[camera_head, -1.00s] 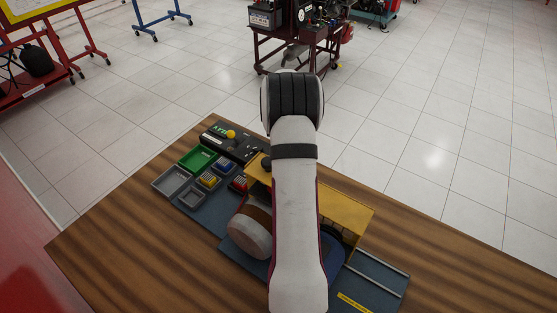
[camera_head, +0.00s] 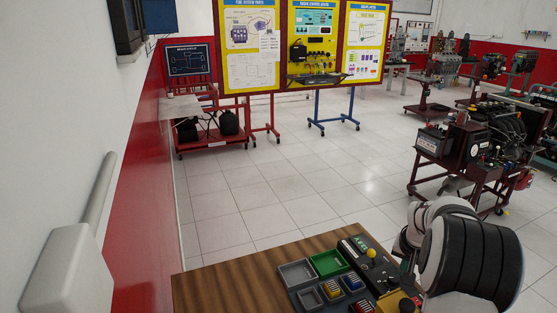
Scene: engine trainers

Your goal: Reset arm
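My white arm, with its black-banded joint, fills the lower right corner of the head view. My gripper is out of the picture, so whether it is open or shut does not show. Part of the wooden table (camera_head: 222,287) shows at the bottom. The arm and picture edge hide the rest.
An engine trainer (camera_head: 462,146) on a dark red stand is beyond the table at right. Yellow display boards (camera_head: 314,43) stand at the back. A red and white wall (camera_head: 139,205) runs along the left. The tiled floor (camera_head: 280,194) between is clear.

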